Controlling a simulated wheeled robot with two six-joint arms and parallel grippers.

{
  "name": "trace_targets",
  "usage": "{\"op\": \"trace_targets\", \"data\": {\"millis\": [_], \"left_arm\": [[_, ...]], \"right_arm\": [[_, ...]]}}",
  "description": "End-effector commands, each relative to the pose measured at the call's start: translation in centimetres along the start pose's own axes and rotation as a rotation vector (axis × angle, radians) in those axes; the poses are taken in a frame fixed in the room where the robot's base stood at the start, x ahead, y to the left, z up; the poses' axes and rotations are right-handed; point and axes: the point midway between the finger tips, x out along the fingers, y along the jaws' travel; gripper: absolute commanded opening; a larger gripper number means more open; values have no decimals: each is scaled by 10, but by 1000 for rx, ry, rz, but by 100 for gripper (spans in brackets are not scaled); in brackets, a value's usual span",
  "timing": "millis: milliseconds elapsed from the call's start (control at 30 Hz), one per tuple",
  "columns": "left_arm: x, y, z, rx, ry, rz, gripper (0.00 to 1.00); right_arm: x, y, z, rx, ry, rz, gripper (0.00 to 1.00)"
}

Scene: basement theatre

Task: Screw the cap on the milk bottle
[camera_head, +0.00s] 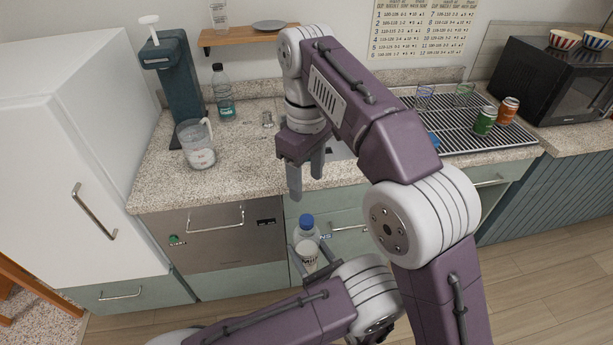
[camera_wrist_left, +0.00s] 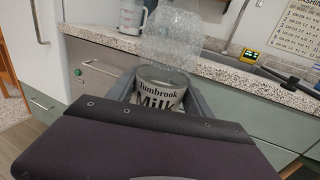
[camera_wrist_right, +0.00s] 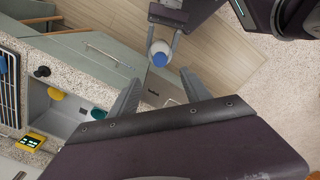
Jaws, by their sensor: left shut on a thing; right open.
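The milk bottle is clear with a white label (camera_head: 309,252), and a blue cap (camera_head: 306,221) sits at its mouth. I cannot tell how tightly the cap is seated. My left gripper (camera_wrist_left: 160,95) is shut around the labelled body and holds the bottle in the air in front of the lower cabinets. In the left wrist view the label reads "Tumbrook Milk"; the cap is out of frame. My right gripper (camera_head: 306,180) is open and empty, pointing down above the bottle. In the right wrist view the blue cap (camera_wrist_right: 160,59) shows beyond and between the spread fingers, apart from them.
The speckled counter (camera_head: 245,165) edge lies just behind the bottle. On it stand a clear pitcher (camera_head: 196,146) and a teal bottle (camera_head: 223,97). A drying rack (camera_head: 460,125) with a green can (camera_head: 485,121) and an orange can (camera_head: 507,110) is at the right.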

Motion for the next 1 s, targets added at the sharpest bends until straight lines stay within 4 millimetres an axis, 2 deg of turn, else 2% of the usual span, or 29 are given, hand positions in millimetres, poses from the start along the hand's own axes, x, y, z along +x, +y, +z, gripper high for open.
{"op": "trace_targets", "data": {"millis": [533, 633, 767, 867, 1000], "left_arm": [[0, 0, 0, 0, -1, 0, 0], [0, 0, 0, 0, -1, 0, 0], [0, 0, 0, 0, -1, 0, 0], [0, 0, 0, 0, -1, 0, 0], [0, 0, 0, 0, -1, 0, 0]], "right_arm": [[-1, 0, 0, 1, 0, 0, 56], [4, 6, 3, 27, 1, -1, 56], [30, 27, 19, 149, 9, -1, 56], [60, 47, 42, 289, 25, 2, 56], [106, 64, 85, 491, 48, 8, 56]]}}
